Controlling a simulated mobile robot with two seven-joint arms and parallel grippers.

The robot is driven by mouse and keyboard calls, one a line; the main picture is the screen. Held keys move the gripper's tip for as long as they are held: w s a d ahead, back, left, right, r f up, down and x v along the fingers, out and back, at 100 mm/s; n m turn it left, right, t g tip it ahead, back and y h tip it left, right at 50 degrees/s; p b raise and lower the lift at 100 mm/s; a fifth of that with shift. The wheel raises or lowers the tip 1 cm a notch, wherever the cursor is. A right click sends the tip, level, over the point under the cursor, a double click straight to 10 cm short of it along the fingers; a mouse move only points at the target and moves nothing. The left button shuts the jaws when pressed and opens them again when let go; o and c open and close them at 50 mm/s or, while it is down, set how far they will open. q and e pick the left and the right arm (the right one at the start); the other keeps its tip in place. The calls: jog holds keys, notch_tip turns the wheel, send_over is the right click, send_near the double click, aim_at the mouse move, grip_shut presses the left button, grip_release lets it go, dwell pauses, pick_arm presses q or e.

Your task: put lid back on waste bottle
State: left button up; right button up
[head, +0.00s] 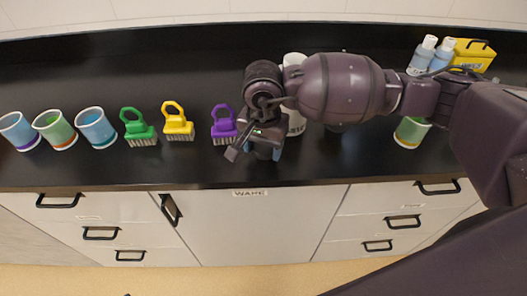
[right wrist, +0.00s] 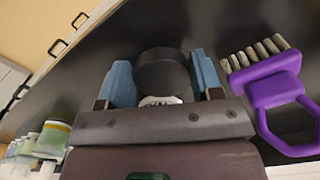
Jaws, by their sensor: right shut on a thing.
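My right gripper (head: 264,150) is low over the front of the black counter, beside the purple brush. In the right wrist view its two blue fingers (right wrist: 163,80) are shut on a black round lid (right wrist: 163,68), with a bit of white showing at its near side. In the head view the gripper hides the lid. A white bottle-like thing (head: 296,122) stands just to the right of the gripper, partly hidden behind my right arm; I cannot see whether its top is open. My left gripper is not in view.
A purple brush (head: 222,128) is close left of the gripper; yellow (head: 178,124) and green (head: 138,130) brushes and several cups (head: 95,127) stand further left. A cup (head: 411,131), bottles (head: 423,55) and a yellow box (head: 474,55) are at right. The counter's front edge is near.

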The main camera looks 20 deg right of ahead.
notch_tip(320, 180, up, 17)
jog(key=shift+r+p, duration=0.15)
jog(key=shift+p, duration=0.15)
dwell(0.3)
jog(key=n, duration=0.7)
send_near(263, 149)
jog(key=d+f, duration=0.3)
jog(key=d, duration=0.1)
jog(key=d+f, duration=0.2)
jog(key=shift+s+d+f, duration=0.3)
jog(key=shift+f, duration=0.05)
jog(key=shift+s+d+f+n, duration=0.1)
jog(key=shift+d+f+n, duration=0.15)
jog(key=shift+f+n, duration=0.2)
jog(key=shift+s, duration=0.1)
